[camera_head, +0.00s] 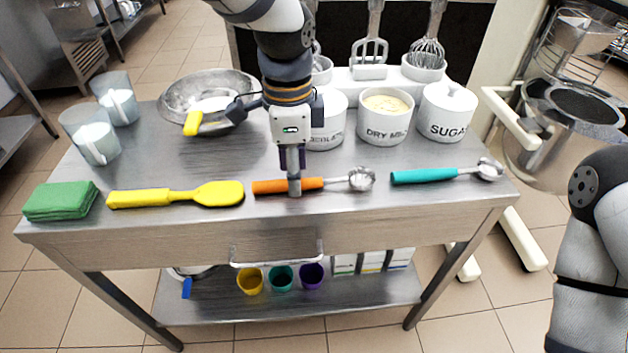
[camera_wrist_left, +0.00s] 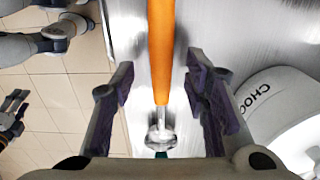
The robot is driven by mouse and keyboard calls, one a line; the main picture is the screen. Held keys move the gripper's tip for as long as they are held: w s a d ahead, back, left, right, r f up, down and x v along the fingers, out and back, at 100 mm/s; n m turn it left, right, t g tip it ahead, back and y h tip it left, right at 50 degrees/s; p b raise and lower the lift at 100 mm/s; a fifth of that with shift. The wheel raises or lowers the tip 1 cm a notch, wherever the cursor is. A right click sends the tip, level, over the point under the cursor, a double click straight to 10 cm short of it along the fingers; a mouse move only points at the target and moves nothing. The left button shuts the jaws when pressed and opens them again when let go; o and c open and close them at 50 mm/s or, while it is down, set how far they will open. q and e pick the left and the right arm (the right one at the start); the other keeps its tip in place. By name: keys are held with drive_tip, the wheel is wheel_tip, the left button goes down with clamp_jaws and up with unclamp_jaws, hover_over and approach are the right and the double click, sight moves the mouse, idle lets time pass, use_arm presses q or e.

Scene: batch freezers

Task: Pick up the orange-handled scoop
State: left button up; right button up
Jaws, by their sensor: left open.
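The orange-handled scoop (camera_head: 322,184) lies on the steel table, its metal bowl to the right in the head view. In the left wrist view its orange handle (camera_wrist_left: 161,50) runs down the middle, with the metal bowl (camera_wrist_left: 160,138) at the lower end. My left gripper (camera_head: 293,185) points down over the handle, near its right end. Its purple-padded fingers (camera_wrist_left: 163,90) are open, one on each side of the handle, with gaps between. The fingers hide a little of the handle in the head view. My right gripper is out of the head view.
A teal-handled scoop (camera_head: 425,175) lies to the right and a yellow spatula (camera_head: 175,195) to the left, with a green cloth stack (camera_head: 62,201) beyond it. White canisters (camera_head: 385,117) and a metal bowl (camera_head: 175,98) stand behind. A drawer handle (camera_head: 277,263) juts out in front.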

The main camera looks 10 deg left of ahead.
use_arm(q)
wheel_tip(320, 180, down, 2)
drive_tip(key=shift+w, duration=0.1)
clamp_jaws()
drive_tip(key=shift+r, duration=0.1)
